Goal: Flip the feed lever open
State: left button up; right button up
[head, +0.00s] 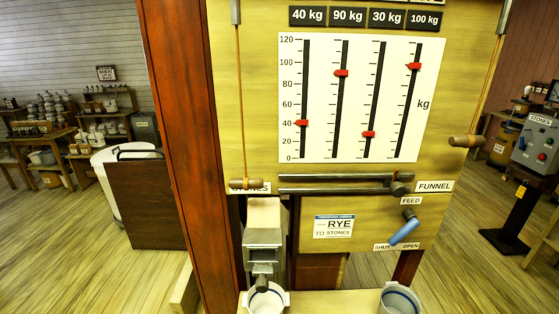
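The feed lever (404,232) has a blue handle on a dark pivot, under a FEED label (411,201) on the right of the wooden panel. It slants down and to the left from the pivot. Its lower end is by the SHUT side of the SHUT/OPEN label (397,247), with OPEN to its right. Neither of my grippers shows in the head view, and nothing touches the lever.
A board with red-marked kg scales (348,98) is above. Wooden pull handles hang at left (240,184) and right (465,141). A horizontal bar (340,185) crosses above the lever. A metal spout (264,250) and white buckets (400,299) are below. A control box (540,145) stands far right.

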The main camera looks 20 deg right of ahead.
aim_at(408, 215)
jog(key=k+j+z, duration=0.1)
jog(key=z, duration=1.45)
